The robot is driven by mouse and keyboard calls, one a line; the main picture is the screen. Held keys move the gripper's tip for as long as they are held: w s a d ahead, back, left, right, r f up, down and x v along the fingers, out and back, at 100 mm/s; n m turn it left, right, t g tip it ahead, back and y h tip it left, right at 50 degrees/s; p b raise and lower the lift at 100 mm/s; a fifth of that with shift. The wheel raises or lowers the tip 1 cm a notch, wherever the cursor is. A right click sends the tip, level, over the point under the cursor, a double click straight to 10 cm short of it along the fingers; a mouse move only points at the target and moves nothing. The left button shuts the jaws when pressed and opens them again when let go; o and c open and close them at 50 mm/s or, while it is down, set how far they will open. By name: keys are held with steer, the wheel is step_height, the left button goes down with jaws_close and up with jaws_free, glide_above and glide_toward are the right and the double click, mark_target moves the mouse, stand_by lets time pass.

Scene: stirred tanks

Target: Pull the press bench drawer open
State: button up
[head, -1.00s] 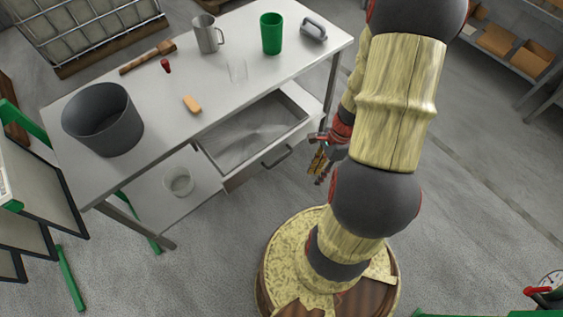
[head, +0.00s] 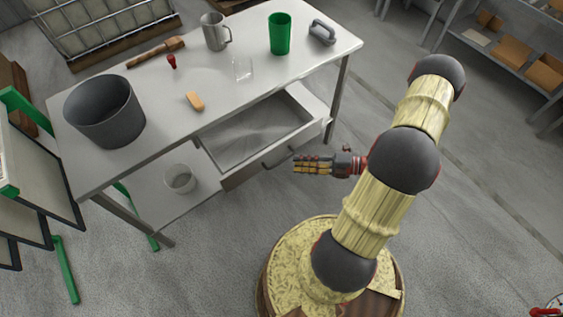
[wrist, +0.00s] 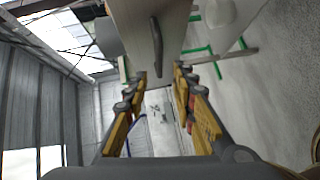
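The press bench (head: 145,115) has its drawer (head: 238,174) pulled out, and the empty inside shows in the head view. The drawer's dark bar handle (head: 283,157) is on its front face. My gripper (head: 297,165) is just right of the handle in the head view, its fingers pointing left. In the wrist view, the drawer front (wrist: 140,27) and handle (wrist: 156,46) lie beyond the fingertips. My gripper (wrist: 160,72) has its two fingers apart with nothing between them. The handle looks clear of the fingers.
A grey bucket (head: 104,113), a metal mug (head: 215,32), a green cup (head: 280,34) and small items stand on the bench top. A clear container (head: 180,179) sits on the lower shelf. Boards on green legs (head: 65,275) stand at left. Floor right of the drawer is open.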

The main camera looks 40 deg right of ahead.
mark_target(280, 162)
steer(key=shift+b+x, duration=1)
steer(key=shift+x, duration=2.95)
steer(key=shift+s, duration=0.1)
steer(key=shift+c, duration=1)
steer(key=c, duration=0.4)
steer(key=shift+a, duration=0.1)
jaws_close()
